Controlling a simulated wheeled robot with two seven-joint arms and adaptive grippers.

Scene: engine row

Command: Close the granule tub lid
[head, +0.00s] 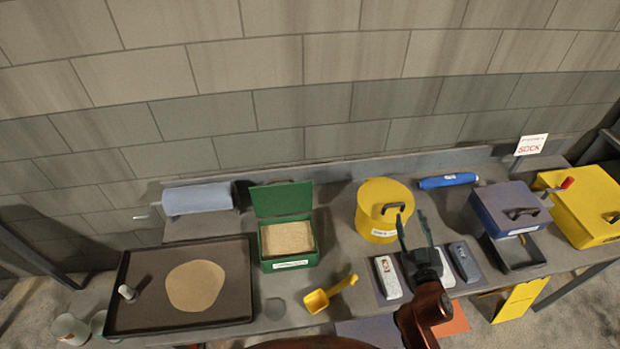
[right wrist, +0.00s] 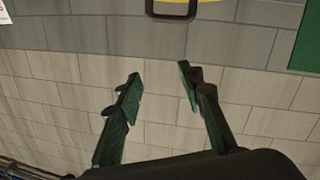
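The green tub (head: 290,262) stands on the bench left of the middle, full of tan granules (head: 288,238). Its green lid (head: 282,200) stands open, raised at the back edge. A green patch at the upper right of the right wrist view (right wrist: 306,45) looks like part of this lid. My right gripper (head: 411,216) is open and empty, right of the tub and apart from it, in front of the yellow round bucket. Its two spread fingers also show in the right wrist view (right wrist: 160,80). My left gripper is not in view.
The yellow bucket (head: 376,205) with a black handle stands between the tub and my right gripper. A yellow scoop (head: 318,300) lies in front of the tub. A dark tray (head: 135,315) lies to the left. A blue-purple box (head: 505,205) stands right.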

